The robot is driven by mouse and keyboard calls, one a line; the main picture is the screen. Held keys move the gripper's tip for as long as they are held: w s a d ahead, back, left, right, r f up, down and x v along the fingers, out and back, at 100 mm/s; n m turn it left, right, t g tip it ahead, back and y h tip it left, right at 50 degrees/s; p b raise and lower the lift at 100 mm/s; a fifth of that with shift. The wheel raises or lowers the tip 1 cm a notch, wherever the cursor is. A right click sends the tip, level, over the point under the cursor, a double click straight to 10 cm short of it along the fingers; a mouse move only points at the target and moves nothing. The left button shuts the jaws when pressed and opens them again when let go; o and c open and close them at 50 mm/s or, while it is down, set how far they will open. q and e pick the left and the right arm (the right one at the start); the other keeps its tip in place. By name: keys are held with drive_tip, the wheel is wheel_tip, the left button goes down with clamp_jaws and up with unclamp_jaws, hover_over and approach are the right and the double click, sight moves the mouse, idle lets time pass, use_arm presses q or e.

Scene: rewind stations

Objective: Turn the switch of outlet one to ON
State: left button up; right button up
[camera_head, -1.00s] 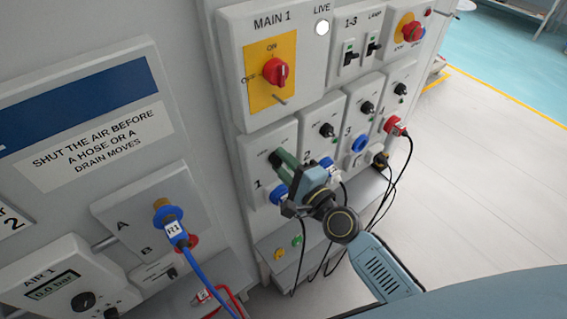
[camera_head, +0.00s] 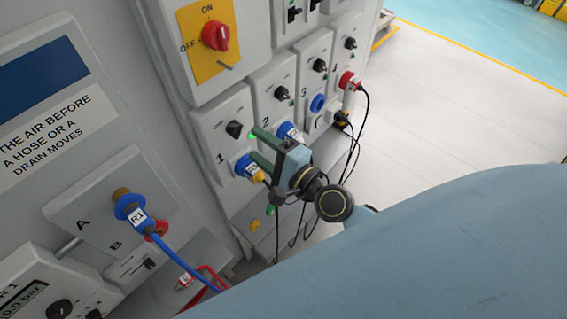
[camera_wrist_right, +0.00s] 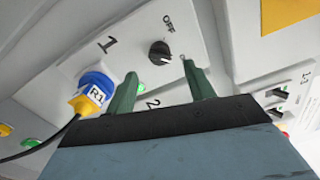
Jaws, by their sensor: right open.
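The outlet one panel (camera_head: 222,125) is pale grey with a "1" on it. Its switch (camera_head: 236,129) is a small black knob above a blue socket with a plug (camera_head: 248,167) in it. My right gripper (camera_head: 252,145) is open and empty, its two green fingers just right of and below the switch, apart from it. In the right wrist view the switch (camera_wrist_right: 159,52) shows beyond and between the fingertips (camera_wrist_right: 158,72), with the word OFF beside it. Whether the knob points to ON or OFF I cannot tell. My left gripper is not in view.
Outlet two (camera_head: 275,85) and further outlets stand to the right. The red main switch (camera_head: 216,36) is above. A blue R1 hose connector (camera_head: 133,208) is at lower left. Cables (camera_head: 355,140) hang at the right. The floor (camera_head: 450,100) is clear.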

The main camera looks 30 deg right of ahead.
drive_tip(key=b+v, duration=0.2)
drive_tip(key=v, duration=0.5)
drive_tip(key=shift+s, duration=0.2)
drive_tip(key=shift+d, duration=0.1)
drive_tip(key=s+d+f+n+g+h+b, duration=0.2)
drive_tip(key=s+f+n+g+b, duration=0.15)
drive_tip(key=f, duration=1.35)
drive_tip(key=s+d+f+n+g+h+b, duration=0.1)
drive_tip(key=s+d+f+n+g+b, duration=0.3)
drive_tip(key=f, duration=1.3)
drive_tip(key=s+f+n+g+h+b, duration=0.2)
drive_tip(key=s+f+n+g, duration=0.6)
drive_tip(key=s+f, duration=1.5)
wheel_tip(320, 180, down, 2)
drive_tip(key=d+n+h, duration=0.1)
drive_tip(key=n, duration=0.3)
drive_tip(key=shift+f+b, duration=0.2)
drive_tip(key=shift+b, duration=0.1)
